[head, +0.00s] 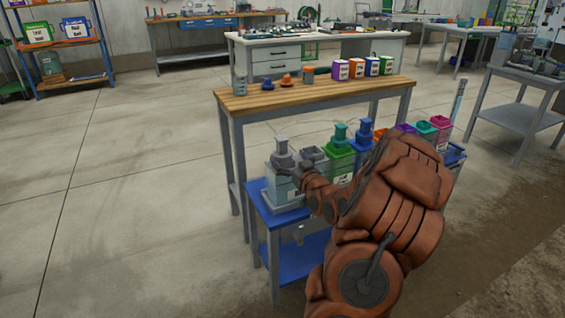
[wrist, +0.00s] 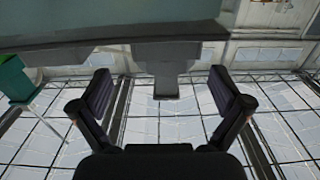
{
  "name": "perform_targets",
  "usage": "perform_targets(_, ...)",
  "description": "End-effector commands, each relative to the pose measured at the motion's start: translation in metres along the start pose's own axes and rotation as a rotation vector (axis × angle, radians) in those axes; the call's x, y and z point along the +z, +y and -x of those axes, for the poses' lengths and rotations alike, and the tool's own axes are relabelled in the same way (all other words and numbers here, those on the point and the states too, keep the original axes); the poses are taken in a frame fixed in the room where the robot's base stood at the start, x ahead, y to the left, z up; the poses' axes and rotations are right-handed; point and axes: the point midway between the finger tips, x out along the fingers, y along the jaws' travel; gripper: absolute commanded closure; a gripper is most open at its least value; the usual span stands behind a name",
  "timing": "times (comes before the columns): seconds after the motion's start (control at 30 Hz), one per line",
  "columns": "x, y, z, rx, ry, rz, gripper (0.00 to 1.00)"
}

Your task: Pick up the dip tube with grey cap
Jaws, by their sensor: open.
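The grey cap of the dip tube (head: 281,146) stands upright at the top of the leftmost container (head: 284,190) on the blue bench. The tube below the cap is hidden. My gripper (head: 291,172) is at the near right side of that container, just below the cap's level. In the wrist view, which looks upside down, my gripper (wrist: 163,88) is open with its two fingers wide apart. A grey stepped block, apparently the cap (wrist: 166,72), shows between the fingers, with clear gaps on both sides. I cannot tell its distance.
A grey-topped container (head: 313,158) and a green container (head: 339,160) stand close on the right in the row. A blue-capped container (head: 364,135) follows, partly behind my arm. A wooden-topped table (head: 310,92) stands behind the row. Floor at left is clear.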

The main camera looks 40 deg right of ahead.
Motion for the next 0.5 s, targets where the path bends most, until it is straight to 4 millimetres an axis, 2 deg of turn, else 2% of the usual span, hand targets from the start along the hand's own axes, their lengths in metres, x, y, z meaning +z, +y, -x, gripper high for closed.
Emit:
perform_targets(0.27, -0.001, -0.008, -0.028, -0.002, 0.0, 0.0, 0.0)
perform_targets(0.5, -0.003, -0.006, -0.047, -0.001, 0.002, 0.003, 0.0)
